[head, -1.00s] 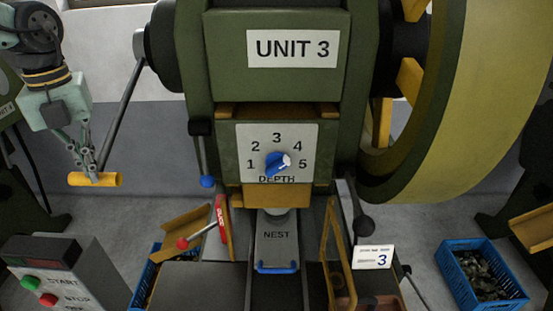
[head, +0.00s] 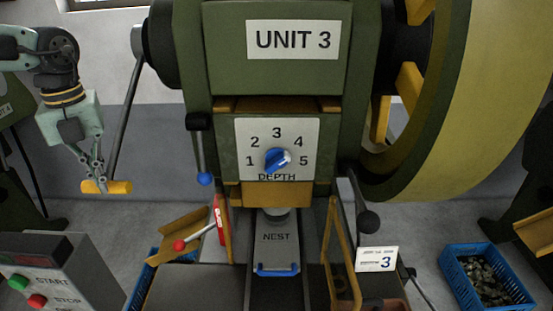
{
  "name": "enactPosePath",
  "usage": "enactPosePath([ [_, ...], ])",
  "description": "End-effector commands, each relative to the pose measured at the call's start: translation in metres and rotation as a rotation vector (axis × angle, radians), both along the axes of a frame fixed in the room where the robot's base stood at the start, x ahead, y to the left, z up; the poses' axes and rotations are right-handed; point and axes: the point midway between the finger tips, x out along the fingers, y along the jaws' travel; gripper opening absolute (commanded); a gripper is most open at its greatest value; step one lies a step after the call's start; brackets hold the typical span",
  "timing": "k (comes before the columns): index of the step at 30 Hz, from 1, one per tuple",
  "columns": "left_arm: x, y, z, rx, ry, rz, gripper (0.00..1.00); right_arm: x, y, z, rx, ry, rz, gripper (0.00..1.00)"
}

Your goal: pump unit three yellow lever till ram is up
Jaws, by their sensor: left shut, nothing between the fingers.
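The yellow lever grip (head: 106,187) is a short horizontal bar at the low end of a long dark rod (head: 126,115) on the left side of the green press marked UNIT 3 (head: 291,40). My left gripper (head: 97,180) points down at the grip, its fingertips at the left part of it. Its fingers are shut with nothing between them. They overlap the grip in the picture; I cannot tell whether they touch it. The ram (head: 274,196) sits low, close above the plate marked NEST (head: 277,238). My right gripper is out of view.
A depth dial (head: 277,160) with a blue knob is on the press front. A red-tipped lever (head: 200,238) stands below left. A START/STOP box (head: 60,275) is at lower left. A blue crate of scrap (head: 484,277) is on the floor at right.

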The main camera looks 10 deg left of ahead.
Motion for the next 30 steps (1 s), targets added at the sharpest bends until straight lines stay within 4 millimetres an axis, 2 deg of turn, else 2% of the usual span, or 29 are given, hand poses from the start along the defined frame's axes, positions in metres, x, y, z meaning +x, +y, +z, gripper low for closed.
enactPosePath([
  [8,-0.002,-0.001,-0.005,-0.004,0.013,-0.001,0.0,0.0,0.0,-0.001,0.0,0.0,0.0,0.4],
  [21,0.024,0.002,-0.048,-0.004,0.014,0.001,0.0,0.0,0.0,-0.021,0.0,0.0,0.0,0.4],
  [30,0.029,0.002,-0.054,-0.006,0.014,-0.001,0.0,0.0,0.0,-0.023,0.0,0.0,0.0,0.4],
])
